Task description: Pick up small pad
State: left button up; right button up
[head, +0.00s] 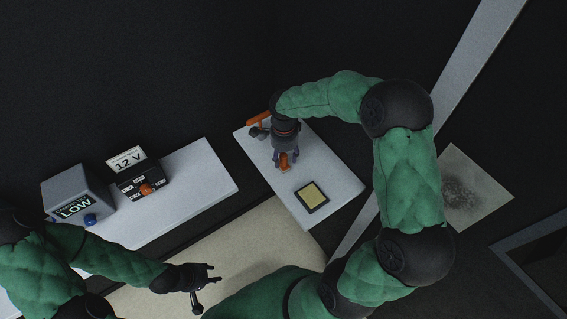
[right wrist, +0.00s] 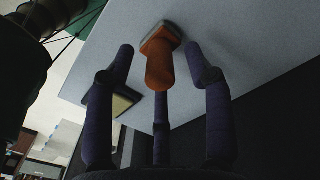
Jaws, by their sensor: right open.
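A small flat pad (head: 312,197) with a yellowish face and dark frame lies on the right white table (head: 340,183). It shows partly behind a finger in the right wrist view (right wrist: 122,103). A small orange-handled piece with a square base (right wrist: 160,40) stands on the same table; it shows at my right gripper in the head view (head: 284,166). My right gripper (right wrist: 160,75) is open, its fingers spread around the orange handle, with gaps visible at the sides. My left gripper (head: 212,276) is open and empty over the beige surface at the lower left.
Another orange object (head: 258,118) lies at the table's far left corner, partly hidden by my right arm. A left white counter (head: 195,185) bears a grey "LOW" box (head: 77,193) and a black box (head: 142,181) below a "12 V" sign (head: 126,158). Free table surrounds the pad.

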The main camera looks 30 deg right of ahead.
notch_tip(320, 180, down, 2)
jog(key=shift+f, duration=0.2)
grip_shut()
jog(key=shift+r, duration=0.15)
